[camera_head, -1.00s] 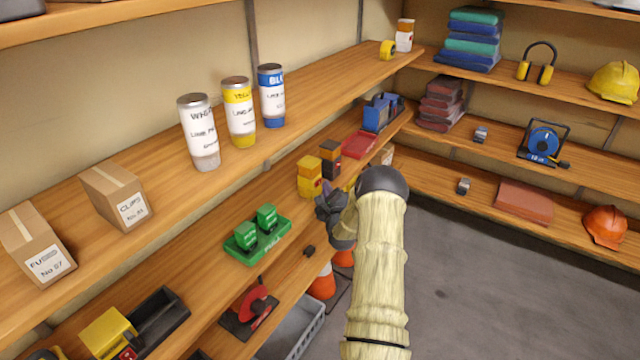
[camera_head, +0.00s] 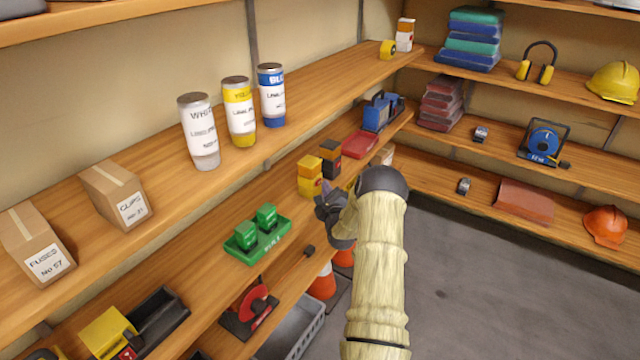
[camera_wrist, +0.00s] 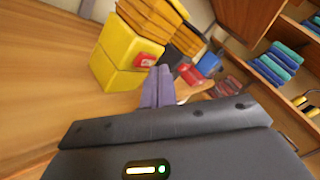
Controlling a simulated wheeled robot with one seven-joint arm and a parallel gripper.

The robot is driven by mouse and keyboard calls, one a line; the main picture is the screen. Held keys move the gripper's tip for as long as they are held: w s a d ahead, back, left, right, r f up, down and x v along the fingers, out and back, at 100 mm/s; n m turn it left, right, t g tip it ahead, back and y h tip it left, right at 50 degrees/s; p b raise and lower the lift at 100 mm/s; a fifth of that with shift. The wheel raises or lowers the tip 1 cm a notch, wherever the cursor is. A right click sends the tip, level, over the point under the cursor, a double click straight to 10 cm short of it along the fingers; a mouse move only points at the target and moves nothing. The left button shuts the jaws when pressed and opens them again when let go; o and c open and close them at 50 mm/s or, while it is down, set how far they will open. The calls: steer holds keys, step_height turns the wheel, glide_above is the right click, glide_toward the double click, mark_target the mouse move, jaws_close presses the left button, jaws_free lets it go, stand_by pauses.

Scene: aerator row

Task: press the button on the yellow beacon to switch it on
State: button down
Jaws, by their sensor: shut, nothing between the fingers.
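The yellow beacon (camera_head: 309,185) stands on the middle shelf, with an amber ribbed top. In the wrist view the beacon (camera_wrist: 118,64) shows a red button (camera_wrist: 145,60) on its side. My gripper (camera_head: 325,190) is shut and empty. Its purple fingertips (camera_wrist: 159,72) appear right beside the button. I cannot tell whether they touch it. The beacon's top shows no clear glow. A dark beacon (camera_head: 331,167) with a similar amber top stands just behind it.
A green tray (camera_head: 270,250) with green blocks is on the same shelf to the left. A red tray (camera_head: 358,146) and a blue case (camera_head: 378,112) lie beyond the beacons. The upper shelf with spray cans (camera_head: 240,112) overhangs the shelf from the left.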

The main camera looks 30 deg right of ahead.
steer(key=shift+w+a, duration=0.1)
steer(key=shift+w, duration=0.2)
stand_by(0.4)
steer(key=shift+s+b, duration=0.35)
steer(key=shift+s, duration=0.1)
steer(key=s+d, duration=0.2)
steer(key=s, duration=0.3)
steer(key=shift+s+d, duration=0.25)
steer(key=shift+d, duration=0.05)
stand_by(0.5)
stand_by(0.8)
